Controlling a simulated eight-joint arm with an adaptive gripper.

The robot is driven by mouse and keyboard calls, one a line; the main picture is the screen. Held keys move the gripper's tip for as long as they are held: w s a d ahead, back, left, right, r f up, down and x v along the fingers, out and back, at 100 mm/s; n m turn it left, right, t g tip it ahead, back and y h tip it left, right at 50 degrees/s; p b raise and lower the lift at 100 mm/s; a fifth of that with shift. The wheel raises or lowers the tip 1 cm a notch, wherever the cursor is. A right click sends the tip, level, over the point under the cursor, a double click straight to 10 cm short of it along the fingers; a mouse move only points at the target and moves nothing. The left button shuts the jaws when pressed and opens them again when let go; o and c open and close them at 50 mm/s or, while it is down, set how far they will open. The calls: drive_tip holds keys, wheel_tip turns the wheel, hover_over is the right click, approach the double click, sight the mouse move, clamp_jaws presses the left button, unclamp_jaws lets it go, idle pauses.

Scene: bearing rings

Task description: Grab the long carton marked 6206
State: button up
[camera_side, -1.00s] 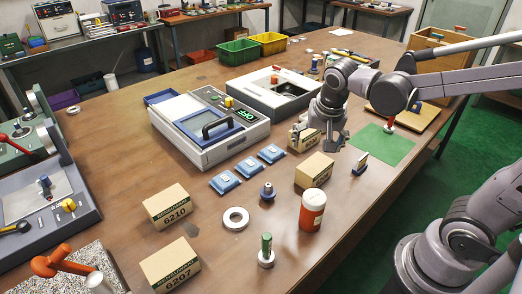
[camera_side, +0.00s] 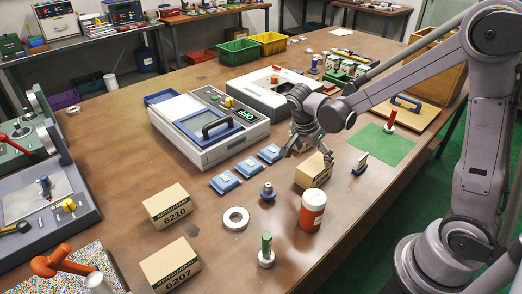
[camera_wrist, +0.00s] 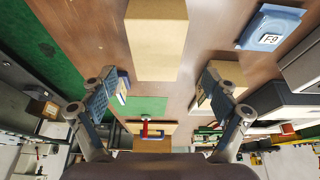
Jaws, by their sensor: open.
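No marking 6206 is readable. A plain tan carton (camera_side: 313,172) stands right of centre in the side view, with no number showing. In the wrist view a long tan carton (camera_wrist: 156,45), apparently the same one, lies ahead, between the lines of my fingers. My gripper (camera_side: 308,153) is open and empty, just above and behind this carton; its fingers (camera_wrist: 158,92) are spread wide in the wrist view. Another tan carton (camera_wrist: 227,73) is partly hidden behind the right finger there and mostly hidden by my gripper in the side view. Cartons marked 6210 (camera_side: 168,206) and 6207 (camera_side: 170,265) stand front left.
A red-orange jar with white lid (camera_side: 312,210) stands close in front of the plain carton. A small upright piece on a blue base (camera_side: 360,164) is at its right. Blue packets (camera_side: 247,167), a dark blue knobbed part (camera_side: 267,191) and a white ring (camera_side: 235,218) lie left.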

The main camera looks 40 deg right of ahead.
sight(315, 164)
drive_tip(key=shift+s+x, duration=0.2)
drive_tip(key=shift+x, duration=2.65)
drive_tip(key=shift+a+f, duration=0.1)
drive_tip(key=shift+f, duration=0.2)
drive_tip(key=c, duration=1.6)
clamp_jaws()
drive_tip(key=shift+r, duration=0.15)
